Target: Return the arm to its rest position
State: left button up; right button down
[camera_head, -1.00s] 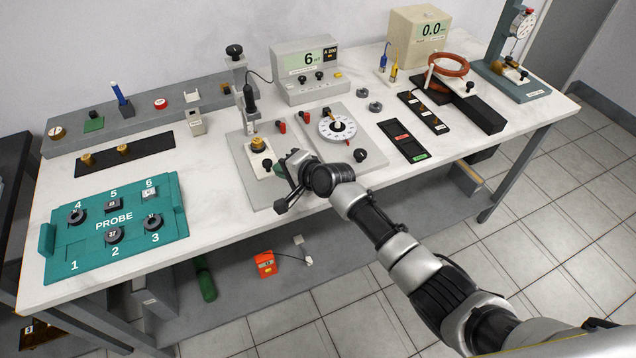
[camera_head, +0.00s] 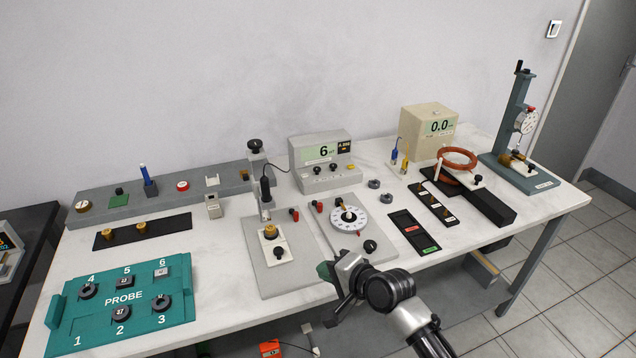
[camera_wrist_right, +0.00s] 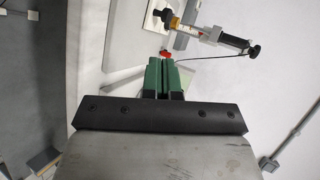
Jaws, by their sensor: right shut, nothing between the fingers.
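My right gripper (camera_head: 334,282) hangs at the front edge of the white bench, in front of the grey dial plate, in the head view. In the right wrist view its two green fingers (camera_wrist_right: 165,76) are together with nothing between them. My right arm comes in from the lower right. My left gripper is in neither view. The grey plate with the white dial (camera_head: 347,219) and the probe stand (camera_head: 265,190) are on the bench behind the gripper. The stand also shows in the right wrist view (camera_wrist_right: 210,35).
A teal PROBE tray (camera_head: 124,297) with several dark pieces is at the bench's left. A meter reading 6 (camera_head: 320,160) stands at the back. A copper ring (camera_head: 457,158) and a teal gauge stand (camera_head: 520,170) are at right. The floor at right is clear.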

jog(key=s+d+f+n+g+h, duration=0.25)
jog(key=s+d+n, duration=0.2)
jog(key=s, duration=0.55)
jog(key=s+d+f+n+g+h, duration=0.1)
jog(key=s+d+n+h, duration=0.2)
jog(key=s+d, duration=0.55)
jog(key=s+d+f+n+g+h, duration=0.1)
jog(key=s+d+n+g+h, duration=0.15)
jog(key=s, duration=1.05)
notch_tip(320, 180, down, 27)
jog(key=s+n+g+h, duration=0.1)
jog(key=s+d+f, duration=0.2)
jog(key=s+f, duration=0.5)
jog(key=s, duration=0.1)
jog(key=s+d+f+g, duration=0.1)
jog(key=s+f, duration=0.7)
jog(key=shift+s+d, duration=0.15)
jog(key=shift+d, duration=0.2)
